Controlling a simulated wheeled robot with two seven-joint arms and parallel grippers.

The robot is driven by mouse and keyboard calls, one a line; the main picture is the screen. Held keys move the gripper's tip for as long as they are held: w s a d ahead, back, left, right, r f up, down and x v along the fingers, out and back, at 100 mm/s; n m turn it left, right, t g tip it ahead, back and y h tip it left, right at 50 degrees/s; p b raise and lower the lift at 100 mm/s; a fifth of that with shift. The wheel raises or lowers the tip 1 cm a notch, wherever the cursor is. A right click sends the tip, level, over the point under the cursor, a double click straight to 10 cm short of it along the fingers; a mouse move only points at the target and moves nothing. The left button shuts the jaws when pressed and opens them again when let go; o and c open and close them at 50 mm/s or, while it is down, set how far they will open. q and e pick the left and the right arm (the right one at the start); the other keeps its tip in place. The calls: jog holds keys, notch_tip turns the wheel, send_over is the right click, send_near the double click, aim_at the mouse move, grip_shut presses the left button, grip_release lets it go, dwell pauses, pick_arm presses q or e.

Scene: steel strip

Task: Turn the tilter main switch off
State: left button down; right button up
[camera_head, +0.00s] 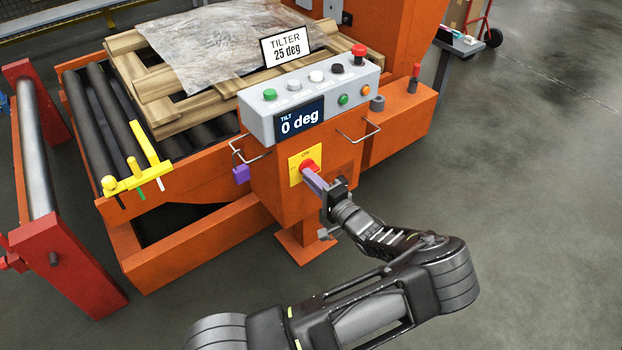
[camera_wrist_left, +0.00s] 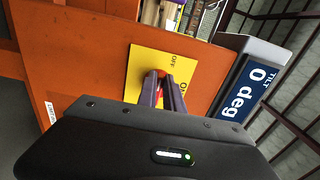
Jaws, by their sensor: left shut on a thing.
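The main switch is a red rotary knob (camera_head: 308,165) on a yellow plate (camera_head: 296,176) on the front of the orange tilter cabinet. The plate reads ON at its top in the head view. In the left wrist view, the yellow plate (camera_wrist_left: 139,82) shows the words OFF and ON, and the red knob (camera_wrist_left: 161,73) sits between my fingers. My left gripper (camera_head: 311,174) is shut on the knob with its purple fingers, also seen in the left wrist view (camera_wrist_left: 163,82). The fingers cover much of the knob, so its exact angle is hard to tell. My right gripper is out of view.
Above the switch is a grey control box (camera_head: 366,82) with several buttons, a red mushroom button (camera_head: 359,50) and a display reading 0 deg (camera_head: 299,121). Wire handles (camera_head: 358,134) stick out on both sides. A roller conveyor (camera_head: 92,125) is at left. Floor at right is clear.

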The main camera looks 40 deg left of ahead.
pick_arm(q)
jog(key=shift+f, duration=0.1)
jog(key=c, duration=1.5)
grip_release()
jog(key=shift+d, duration=0.15)
jog(key=v, duration=0.7)
jog(key=shift+s+d+p, duration=0.15)
jog(key=shift+d+p, duration=0.15)
